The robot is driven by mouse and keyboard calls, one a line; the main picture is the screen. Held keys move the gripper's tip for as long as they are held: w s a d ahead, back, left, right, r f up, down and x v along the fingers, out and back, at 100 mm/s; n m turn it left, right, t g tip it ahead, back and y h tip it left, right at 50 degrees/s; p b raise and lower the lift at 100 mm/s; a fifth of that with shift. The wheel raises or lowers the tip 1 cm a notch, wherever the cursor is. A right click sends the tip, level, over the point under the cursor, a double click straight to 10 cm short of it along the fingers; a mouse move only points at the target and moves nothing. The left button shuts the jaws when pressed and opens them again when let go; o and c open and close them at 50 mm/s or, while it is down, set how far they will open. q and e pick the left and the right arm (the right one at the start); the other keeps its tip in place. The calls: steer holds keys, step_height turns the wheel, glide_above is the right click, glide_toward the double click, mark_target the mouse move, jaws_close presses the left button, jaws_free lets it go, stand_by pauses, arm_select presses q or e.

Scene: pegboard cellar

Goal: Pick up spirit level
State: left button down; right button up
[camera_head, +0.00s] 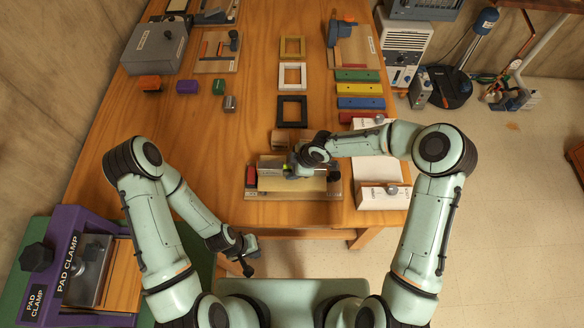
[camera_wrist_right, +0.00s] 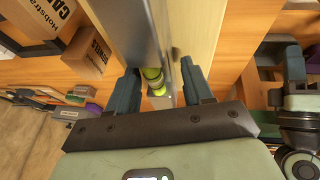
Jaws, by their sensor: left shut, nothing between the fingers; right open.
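The spirit level (camera_head: 270,162) is a silver bar with a yellow-green vial near the front of the wooden table, by a pale wooden board. In the right wrist view the level (camera_wrist_right: 135,28) runs away from the camera, its green vial showing between the fingers. My right gripper (camera_head: 294,168) is over the level in the head view; its arm partly hides the level. In the wrist view the right gripper (camera_wrist_right: 160,90) is open, one finger on each side of the bar. I cannot tell whether they touch it. My left gripper (camera_head: 247,264) is shut and empty, below the table's front edge.
A red block (camera_head: 251,176) and a pale board (camera_head: 285,184) lie close to the level. A black frame (camera_head: 292,98) and a small wooden block (camera_head: 279,139) are behind it. The table's left middle is clear.

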steer(key=shift+w+a+f, duration=0.2)
steer(key=shift+a+f, duration=0.05)
steer(key=shift+f, duration=0.25)
jaws_close()
steer(key=shift+d+r, duration=0.1)
